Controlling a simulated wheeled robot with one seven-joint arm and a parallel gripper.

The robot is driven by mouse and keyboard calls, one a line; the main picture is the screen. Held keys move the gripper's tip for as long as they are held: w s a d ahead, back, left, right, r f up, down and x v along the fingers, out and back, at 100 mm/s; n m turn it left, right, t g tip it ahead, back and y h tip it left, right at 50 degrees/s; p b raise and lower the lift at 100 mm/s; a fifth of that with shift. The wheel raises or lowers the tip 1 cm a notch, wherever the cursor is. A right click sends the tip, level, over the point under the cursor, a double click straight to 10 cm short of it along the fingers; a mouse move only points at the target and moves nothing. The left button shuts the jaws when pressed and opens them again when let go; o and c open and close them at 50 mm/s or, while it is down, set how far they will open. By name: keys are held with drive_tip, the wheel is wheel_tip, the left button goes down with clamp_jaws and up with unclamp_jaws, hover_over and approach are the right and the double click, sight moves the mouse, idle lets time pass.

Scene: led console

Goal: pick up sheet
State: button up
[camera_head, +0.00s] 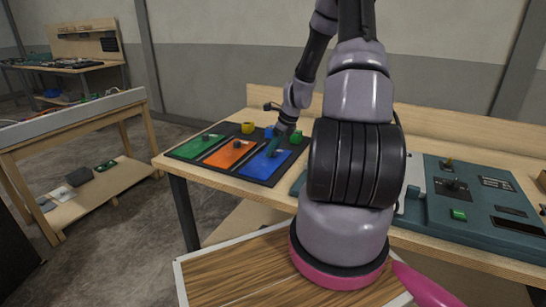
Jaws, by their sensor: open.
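A dark mat on the table's left part carries three coloured flat panels: a green one (196,146), an orange one (229,154) and a blue one (262,165). Each could be a sheet; I cannot tell which one the task means.
Behind the panels stand small yellow (248,127), blue (269,131) and green (296,137) pieces. My arm hides the table's middle. A teal console (470,195) with switches fills the right side. A side bench (70,120) stands at left, with open floor between.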

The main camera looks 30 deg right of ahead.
drive_tip(key=shift+w+f, duration=0.1)
drive_tip(key=shift+f, duration=0.1)
clamp_jaws()
